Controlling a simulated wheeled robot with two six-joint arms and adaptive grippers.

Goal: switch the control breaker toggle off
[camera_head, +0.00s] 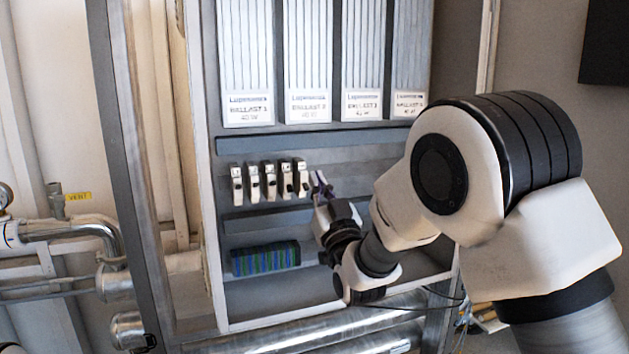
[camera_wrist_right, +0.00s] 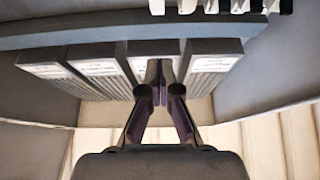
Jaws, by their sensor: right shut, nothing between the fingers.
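A row of several white breakers with black toggles (camera_head: 270,182) sits on a rail inside the open cabinet in the head view. Which one is the control breaker cannot be read. My right gripper (camera_head: 319,183) is shut and empty, at the right end of the row, close to the rightmost breaker. Whether it touches that breaker cannot be told. In the right wrist view the shut fingers (camera_wrist_right: 160,75) show in the middle, and the breakers (camera_wrist_right: 212,5) are cut off at the top edge. Toggle positions are too small to tell. My left gripper is not in view.
Ballast units (camera_head: 308,62) hang above the breakers. A blue-green striped terminal block (camera_head: 265,259) sits below them. The cabinet's frame (camera_head: 207,200) edges the left side. Pipes (camera_head: 75,232) with a yellow tag stand farther left. My right arm covers the cabinet's lower right.

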